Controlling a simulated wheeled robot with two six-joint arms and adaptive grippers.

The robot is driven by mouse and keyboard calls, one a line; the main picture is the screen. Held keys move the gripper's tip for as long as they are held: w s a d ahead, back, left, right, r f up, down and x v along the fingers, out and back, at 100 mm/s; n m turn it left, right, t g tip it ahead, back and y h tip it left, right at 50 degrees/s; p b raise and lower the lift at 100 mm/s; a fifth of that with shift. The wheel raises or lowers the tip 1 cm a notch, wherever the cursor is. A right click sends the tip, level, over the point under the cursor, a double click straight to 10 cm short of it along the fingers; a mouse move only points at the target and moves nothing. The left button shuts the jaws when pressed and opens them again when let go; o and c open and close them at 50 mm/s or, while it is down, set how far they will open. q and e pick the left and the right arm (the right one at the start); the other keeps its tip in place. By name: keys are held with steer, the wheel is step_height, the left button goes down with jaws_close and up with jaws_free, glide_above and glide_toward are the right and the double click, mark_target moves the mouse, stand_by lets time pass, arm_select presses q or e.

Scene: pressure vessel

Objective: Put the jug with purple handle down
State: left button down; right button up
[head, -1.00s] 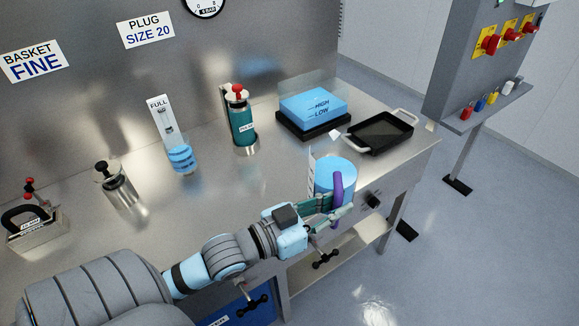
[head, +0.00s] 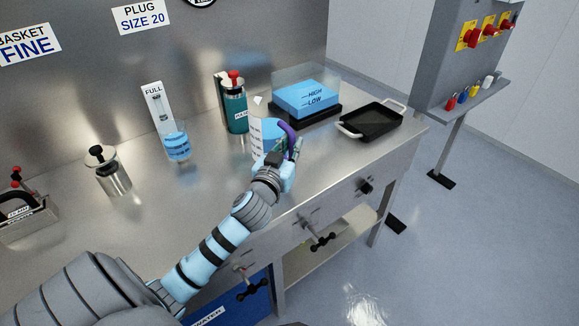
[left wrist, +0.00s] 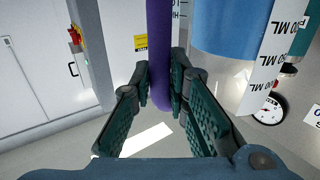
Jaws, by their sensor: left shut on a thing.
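The jug with purple handle (head: 271,136) holds blue liquid and has a white scale strip on its left side. It appears upright over the steel worktop; I cannot tell if its base touches the surface. My left gripper (head: 287,154) is shut on its purple handle (head: 292,138) and partly hides the jug's lower part. In the left wrist view the gripper fingers (left wrist: 160,88) close on both sides of the purple handle (left wrist: 160,40), with the blue jug body (left wrist: 235,28) to the right. My right gripper is not in view.
Behind the jug stands a teal cylinder with a red knob (head: 235,105). A clear blue-filled tank (head: 306,98) and a black tray (head: 372,122) are to the right. A blue-filled cup (head: 176,142) is to the left.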

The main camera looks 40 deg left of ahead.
arm_select(q)
steer(key=s+f, duration=0.1)
steer(key=f, duration=0.1)
steer(key=s+f+b, duration=0.1)
steer(key=shift+s+f, duration=0.15)
steer(key=shift+f, duration=0.2)
steer(key=c, duration=1.8)
jaws_free()
steer(key=shift+w+f, duration=0.15)
steer(key=shift+w, duration=0.05)
steer(key=shift+o, duration=1.2)
steer(key=b+v, duration=0.1)
steer(key=v, duration=1.1)
steer(key=shift+s, duration=0.15)
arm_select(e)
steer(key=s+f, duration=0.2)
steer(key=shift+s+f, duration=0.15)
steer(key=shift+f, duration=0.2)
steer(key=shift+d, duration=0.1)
